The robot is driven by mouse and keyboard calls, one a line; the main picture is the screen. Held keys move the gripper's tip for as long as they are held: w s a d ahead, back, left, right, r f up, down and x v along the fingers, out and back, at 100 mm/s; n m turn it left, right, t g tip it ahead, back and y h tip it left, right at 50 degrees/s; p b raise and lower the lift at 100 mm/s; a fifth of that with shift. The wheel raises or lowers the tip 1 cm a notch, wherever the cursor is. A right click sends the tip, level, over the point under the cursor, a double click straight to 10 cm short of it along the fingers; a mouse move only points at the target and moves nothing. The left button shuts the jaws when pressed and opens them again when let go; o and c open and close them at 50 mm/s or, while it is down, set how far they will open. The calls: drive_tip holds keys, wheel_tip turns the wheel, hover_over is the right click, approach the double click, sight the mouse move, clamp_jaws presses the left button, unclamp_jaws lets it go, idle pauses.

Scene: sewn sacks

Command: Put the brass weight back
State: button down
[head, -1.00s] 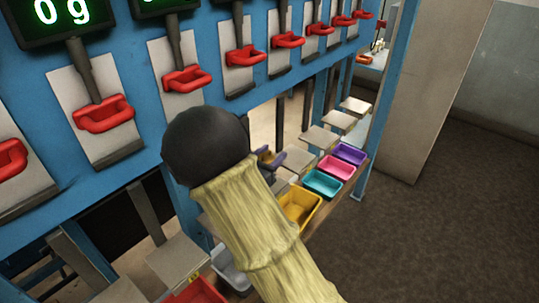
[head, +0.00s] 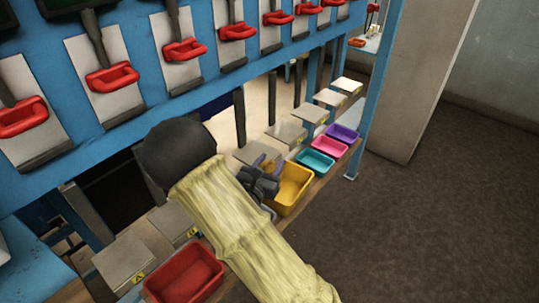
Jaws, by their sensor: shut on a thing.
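My gripper (head: 267,165), dark with purple fingers, is in the head view beside the left edge of the yellow bin (head: 297,186). It is small in the picture and partly behind my sleeved arm. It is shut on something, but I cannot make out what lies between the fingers. I cannot pick out a brass weight anywhere in view.
A row of bins stands on a low shelf: red (head: 186,276), yellow, teal (head: 315,165), pink (head: 329,148) and purple (head: 343,133). Flat metal plates (head: 125,262) stand behind them. Red scoop-like trays (head: 112,78) hang on the blue frame (head: 75,118). Open floor (head: 440,210) lies to the right.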

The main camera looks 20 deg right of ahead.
drive_tip(key=s+f+n+t+y, duration=0.3)
drive_tip(key=s+f+n+y, duration=0.1)
drive_tip(key=f, duration=0.6)
drive_tip(key=shift+s+a+f+y, duration=0.15)
drive_tip(key=shift+s+a+y, duration=0.25)
drive_tip(key=shift+y, duration=0.7)
